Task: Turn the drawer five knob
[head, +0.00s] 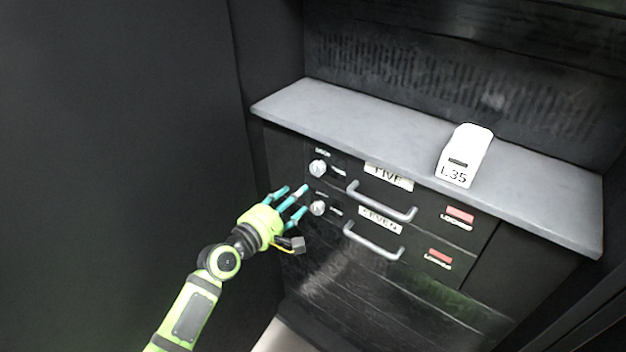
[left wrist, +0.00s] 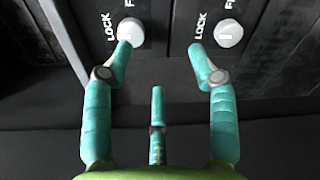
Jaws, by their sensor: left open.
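The drawer five knob (head: 318,168) is a round silver knob at the left end of the upper drawer, beside the FIVE label (head: 389,176). In the left wrist view it appears as the left knob (left wrist: 131,27), with LOCK printed beside it. My left gripper (head: 295,202) has teal fingers, open and empty, to the left of and slightly below this knob. In the left wrist view, one fingertip of the left gripper (left wrist: 158,68) overlaps the knob's lower edge; I cannot tell whether it touches. My right gripper is not in view.
The drawer seven knob (head: 318,208) sits just below, close to the fingers. Silver handles (head: 380,205) stick out from both drawers. A grey countertop (head: 350,108) overhangs above, carrying a white L35 block (head: 466,155). A dark wall (head: 120,120) stands at the left.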

